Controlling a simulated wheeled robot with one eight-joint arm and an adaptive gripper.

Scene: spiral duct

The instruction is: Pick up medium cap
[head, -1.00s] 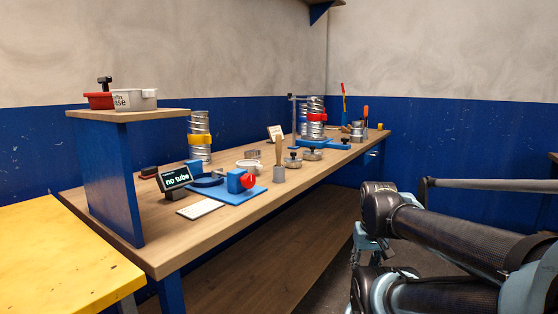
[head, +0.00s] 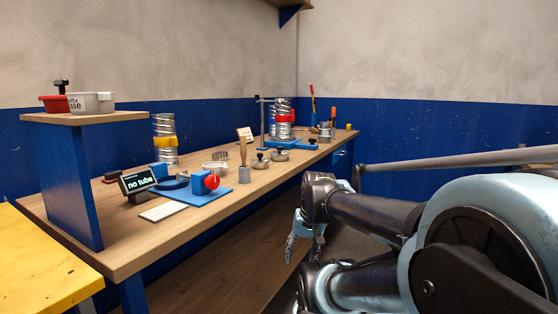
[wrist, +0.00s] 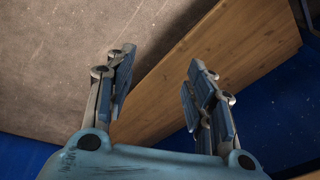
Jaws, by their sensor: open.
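Round metal caps with black knobs stand on the wooden workbench (head: 120,245). One cap (head: 260,162) is at the front edge side, and another cap (head: 279,156) is just behind it to the right. A smaller knobbed piece (head: 312,145) is farther back by the blue base. I cannot tell for sure which is the medium cap. My gripper (head: 304,247) hangs in front of the bench, below its top and well apart from the caps. In the wrist view my gripper (wrist: 160,72) is open and empty, and no cap shows there.
Spiral ducts stand behind. The wrist view shows floor and a wooden board (wrist: 215,50).

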